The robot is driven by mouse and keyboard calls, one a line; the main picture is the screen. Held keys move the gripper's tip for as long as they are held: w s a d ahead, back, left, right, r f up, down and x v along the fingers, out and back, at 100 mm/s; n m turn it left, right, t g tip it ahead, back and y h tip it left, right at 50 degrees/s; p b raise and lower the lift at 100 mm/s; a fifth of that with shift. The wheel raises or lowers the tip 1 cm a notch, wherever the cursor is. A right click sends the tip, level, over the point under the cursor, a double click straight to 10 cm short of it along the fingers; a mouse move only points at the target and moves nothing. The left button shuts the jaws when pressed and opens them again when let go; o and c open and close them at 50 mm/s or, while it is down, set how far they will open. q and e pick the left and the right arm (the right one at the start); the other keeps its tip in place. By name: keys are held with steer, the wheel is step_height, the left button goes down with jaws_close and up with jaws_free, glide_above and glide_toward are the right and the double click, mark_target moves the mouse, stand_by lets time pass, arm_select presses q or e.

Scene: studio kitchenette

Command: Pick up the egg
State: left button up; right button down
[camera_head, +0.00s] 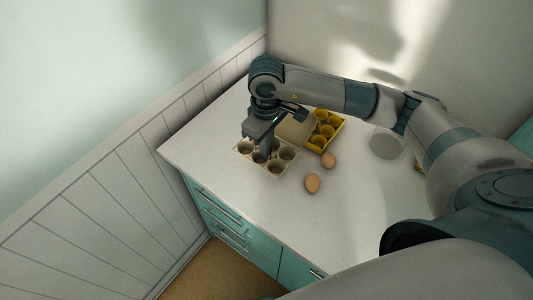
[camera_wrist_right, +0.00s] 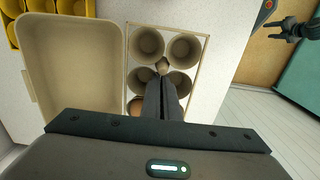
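Two brown eggs lie loose on the white counter in the head view, one nearer (camera_head: 312,183) and one farther (camera_head: 328,160). My right gripper (camera_head: 268,150) points down over the cups of an open beige egg carton (camera_head: 287,168), left of both eggs. In the right wrist view the fingers (camera_wrist_right: 164,80) are together with no egg visible between them, in front of the carton's cups (camera_wrist_right: 147,43). A brown rounded thing (camera_wrist_right: 134,106), perhaps an egg in a cup, is mostly hidden beside the fingers. A dark gripper, apparently my left one (camera_wrist_right: 290,28), shows at the upper right.
A yellow egg tray (camera_head: 333,122) stands behind the carton, whose raised lid (camera_wrist_right: 70,65) is beside the cups. A pale round object (camera_head: 386,146) is to the right, near my arm. The counter's front edge is above teal drawers (camera_head: 233,230). The counter in front of the eggs is clear.

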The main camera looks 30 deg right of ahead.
steer(key=shift+f+p, duration=0.6)
steer(key=shift+p, duration=0.05)
step_height(320, 180, down, 2)
steer(key=shift+f+p, duration=0.25)
steer(key=shift+p, duration=0.45)
steer(key=shift+f, duration=0.15)
steer(key=shift+f+b, duration=0.2)
steer(key=shift+b, duration=0.15)
steer(key=c, duration=2)
jaws_free()
steer(key=shift+r, duration=0.1)
steer(key=shift+c, duration=0.2)
